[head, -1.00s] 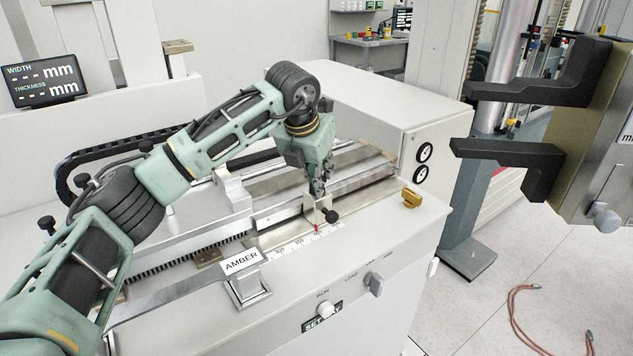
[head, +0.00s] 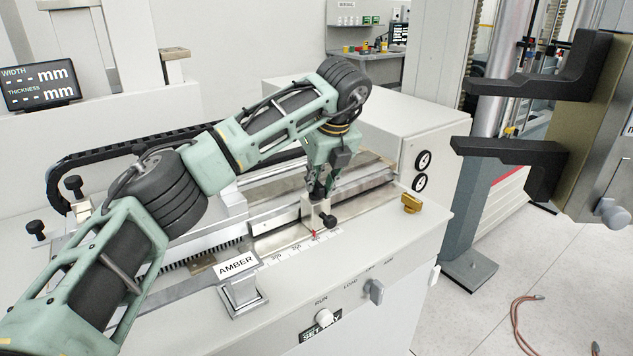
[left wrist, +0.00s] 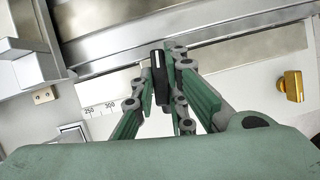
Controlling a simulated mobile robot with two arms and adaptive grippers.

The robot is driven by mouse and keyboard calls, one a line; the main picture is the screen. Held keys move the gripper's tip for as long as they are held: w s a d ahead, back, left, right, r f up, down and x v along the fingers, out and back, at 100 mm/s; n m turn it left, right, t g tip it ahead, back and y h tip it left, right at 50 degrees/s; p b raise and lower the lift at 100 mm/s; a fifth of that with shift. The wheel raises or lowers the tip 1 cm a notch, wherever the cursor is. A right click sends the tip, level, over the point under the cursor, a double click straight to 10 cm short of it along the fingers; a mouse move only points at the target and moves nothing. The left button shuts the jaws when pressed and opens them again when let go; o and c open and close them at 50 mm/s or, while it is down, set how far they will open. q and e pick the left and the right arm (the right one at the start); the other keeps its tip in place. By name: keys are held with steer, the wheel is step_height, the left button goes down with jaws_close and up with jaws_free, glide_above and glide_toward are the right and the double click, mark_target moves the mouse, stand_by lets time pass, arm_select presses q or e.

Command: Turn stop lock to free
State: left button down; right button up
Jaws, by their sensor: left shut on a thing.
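The stop block (head: 318,213) stands on the rail along the front of the white bench machine, above a scale strip with a red pointer (head: 313,234). A black knob (head: 329,221) sticks out from its front. In the left wrist view a black lever with a white line (left wrist: 157,68), which seems to be the stop lock, lies between the fingers. My left gripper (head: 318,194) points down at the top of the block, shut on this lever. Its fingers in the left wrist view (left wrist: 164,82) stand either side of it. My right gripper is not in view.
An AMBER sign (head: 237,265) stands on a metal block left of the stop. A brass piece (head: 411,203) sits to the right on the machine top. Selector knobs (head: 375,291) are on the front panel. Black jaws (head: 525,85) stick out at the right.

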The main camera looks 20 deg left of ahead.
arm_select(q)
steer(key=shift+w+r+n+g, duration=0.15)
steer(key=shift+n+g, duration=0.15)
steer(key=shift+n, duration=0.5)
steer(key=c, duration=1.8)
jaws_free()
steer(key=shift+o, duration=0.2)
steer(key=v, duration=1.2)
steer(key=shift+d, duration=0.2)
